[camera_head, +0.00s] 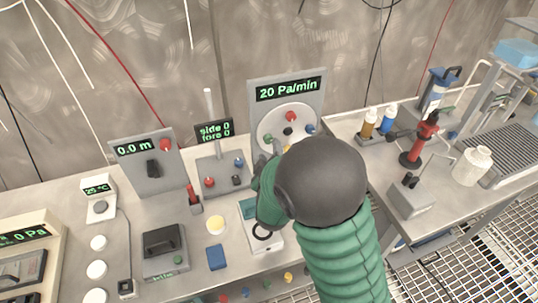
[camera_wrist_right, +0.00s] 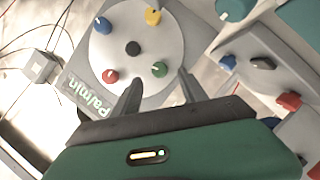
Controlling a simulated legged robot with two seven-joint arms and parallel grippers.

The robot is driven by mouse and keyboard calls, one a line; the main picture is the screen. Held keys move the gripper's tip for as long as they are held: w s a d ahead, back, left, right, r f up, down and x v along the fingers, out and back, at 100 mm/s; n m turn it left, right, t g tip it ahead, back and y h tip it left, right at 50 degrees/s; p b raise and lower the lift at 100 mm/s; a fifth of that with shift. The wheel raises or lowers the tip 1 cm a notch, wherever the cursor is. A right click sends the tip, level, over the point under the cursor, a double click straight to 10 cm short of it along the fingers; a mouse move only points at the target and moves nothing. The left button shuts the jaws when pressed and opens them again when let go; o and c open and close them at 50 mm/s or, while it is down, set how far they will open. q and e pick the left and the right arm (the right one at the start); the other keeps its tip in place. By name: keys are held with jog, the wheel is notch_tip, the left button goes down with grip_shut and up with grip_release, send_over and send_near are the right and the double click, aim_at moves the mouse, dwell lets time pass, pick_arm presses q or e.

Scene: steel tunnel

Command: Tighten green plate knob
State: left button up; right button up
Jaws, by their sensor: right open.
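The round light plate (camera_head: 270,122) is on an upright grey panel with a "20 Pa/min" display. In the wrist view the plate (camera_wrist_right: 120,50) carries the green knob (camera_wrist_right: 159,69), a red knob (camera_wrist_right: 110,76), a blue knob (camera_wrist_right: 104,25), a yellow knob (camera_wrist_right: 153,16) and a black centre knob (camera_wrist_right: 133,48). My right gripper (camera_wrist_right: 159,77) is open, its fingertips on either side of the green knob's near edge; contact cannot be told. In the head view my right gripper (camera_head: 270,150) and arm hide the plate's lower part. My left gripper is out of view.
A "side/fore" joystick box (camera_head: 222,176) and a "0.0 m" panel (camera_head: 145,172) stand left of the plate. A blue block (camera_head: 216,257) lies on the bench in front. On the right bench are a red stand (camera_head: 420,145) and a white bottle (camera_head: 472,166).

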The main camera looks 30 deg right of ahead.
aim_at(269, 142)
jog(key=b+x, duration=0.1)
jog(key=x, duration=0.4)
jog(key=shift+w+d+f, duration=0.15)
jog(key=shift+w+f, duration=0.05)
jog(key=shift+f, duration=0.05)
jog(key=shift+w+d+b, duration=0.2)
jog(key=shift+w+b, duration=0.05)
jog(key=shift+b, duration=0.05)
jog(key=shift+r, duration=0.1)
grip_shut()
